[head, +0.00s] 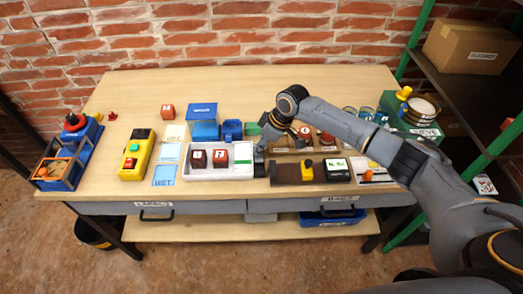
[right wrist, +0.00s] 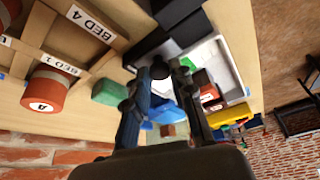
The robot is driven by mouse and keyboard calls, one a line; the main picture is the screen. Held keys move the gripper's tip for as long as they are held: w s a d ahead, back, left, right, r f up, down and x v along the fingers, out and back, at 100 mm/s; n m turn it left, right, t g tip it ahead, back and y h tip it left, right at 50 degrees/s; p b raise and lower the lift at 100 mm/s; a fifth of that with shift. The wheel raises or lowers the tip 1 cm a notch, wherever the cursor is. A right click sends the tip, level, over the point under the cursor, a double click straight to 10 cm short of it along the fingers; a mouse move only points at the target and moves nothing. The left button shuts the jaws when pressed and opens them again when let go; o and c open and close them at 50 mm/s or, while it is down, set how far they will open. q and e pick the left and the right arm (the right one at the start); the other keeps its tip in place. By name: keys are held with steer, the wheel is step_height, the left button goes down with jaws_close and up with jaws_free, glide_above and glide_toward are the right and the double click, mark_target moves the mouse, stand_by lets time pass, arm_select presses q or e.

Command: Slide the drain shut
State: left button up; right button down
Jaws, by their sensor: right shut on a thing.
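The white tray (head: 183,174) sits on the bench's front half and holds two dark red bricks (head: 220,156). A dark block (head: 259,168), which may be the drain, stands against its right end. My right gripper (head: 262,150) reaches down over this end from the right. In the right wrist view its fingers (right wrist: 161,74) are closed around a small round black knob (right wrist: 160,70), beside black parts and the white tray (right wrist: 213,60). My arm hides part of this spot in the head view. My left gripper is out of view.
A wooden rack (head: 281,144) with red pieces is behind my right gripper. A brown board (head: 285,174) and a dark display box (head: 337,170) stand to its right. Blue boxes (head: 205,130) and a yellow control box (head: 136,155) are to the left.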

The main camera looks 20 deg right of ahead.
steer(key=shift+w+d+r, duration=0.1)
steer(key=shift+w+d, duration=0.1)
steer(key=shift+w, duration=0.1)
steer(key=shift+s+a+r, duration=0.1)
steer(key=shift+r, duration=0.05)
steer(key=c, duration=1.3)
jaws_free()
steer(key=shift+o, duration=0.8)
steer(key=shift+f, duration=0.2)
steer(key=v, duration=1.2)
steer(key=shift+f, duration=0.1)
